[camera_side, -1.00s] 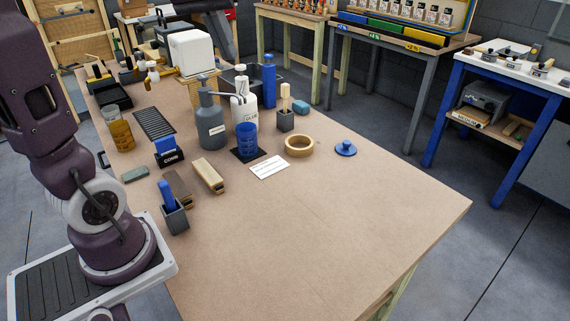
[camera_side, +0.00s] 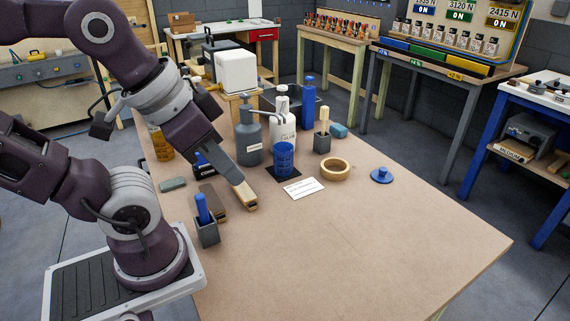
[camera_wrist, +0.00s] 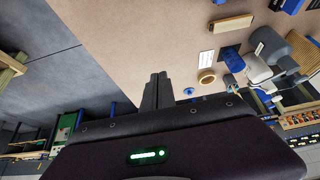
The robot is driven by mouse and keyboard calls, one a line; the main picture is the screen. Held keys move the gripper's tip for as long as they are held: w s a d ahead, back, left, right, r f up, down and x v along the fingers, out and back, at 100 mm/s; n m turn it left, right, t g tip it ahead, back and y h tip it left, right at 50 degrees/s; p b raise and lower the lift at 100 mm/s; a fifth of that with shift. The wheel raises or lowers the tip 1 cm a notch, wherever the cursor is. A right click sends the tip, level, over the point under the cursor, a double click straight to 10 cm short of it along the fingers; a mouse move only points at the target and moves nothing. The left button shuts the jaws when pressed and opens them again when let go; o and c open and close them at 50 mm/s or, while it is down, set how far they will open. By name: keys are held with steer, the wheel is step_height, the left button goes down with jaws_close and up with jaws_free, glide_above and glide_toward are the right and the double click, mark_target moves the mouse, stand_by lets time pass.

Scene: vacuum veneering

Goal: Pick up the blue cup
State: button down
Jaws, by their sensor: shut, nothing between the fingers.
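The blue cup (camera_side: 283,157) stands upright on a small dark square mat (camera_side: 278,172) on the workbench, in front of the white pump bottle. It also shows in the wrist view (camera_wrist: 233,62). My gripper (camera_side: 239,180) hangs tilted over the bench in the side view, left of the cup and apart from it, in front of the grey bottle. In the wrist view its two dark fingers (camera_wrist: 158,76) are together with nothing between them. The cup lies well to the right of the fingers there.
A grey bottle (camera_side: 248,143) and a white pump bottle (camera_side: 283,122) stand close behind the cup. A white card (camera_side: 303,187) and a tape ring (camera_side: 335,170) lie to its right. A wooden-handled block (camera_side: 244,196) lies below my fingers. The front of the bench is clear.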

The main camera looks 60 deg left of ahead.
steer(key=c, duration=2.2)
jaws_free()
steer(key=c, duration=0.5)
jaws_free()
steer(key=m+g+y, duration=0.3)
steer(key=m+y, duration=0.9)
steer(key=m, duration=0.5)
glide_above(282, 147)
steer(key=s+d, duration=0.7)
steer(key=s, duration=0.1)
step_height(282, 147, down, 12)
steer(key=r, duration=0.1)
steer(key=w+a+f+m+t, duration=0.1)
steer(key=w+a+f+m, duration=0.1)
steer(key=f, duration=0.1)
steer(key=w+a+f+m+t, duration=0.1)
steer(key=w+a+f, duration=0.2)
steer(key=w+a+f+m, duration=0.2)
steer(key=w+f, duration=0.1)
steer(key=shift+w+a+f+m+t+y, duration=0.1)
steer(key=shift+a+f+m+t+y, duration=0.05)
steer(key=shift+f+m+t+y, duration=0.2)
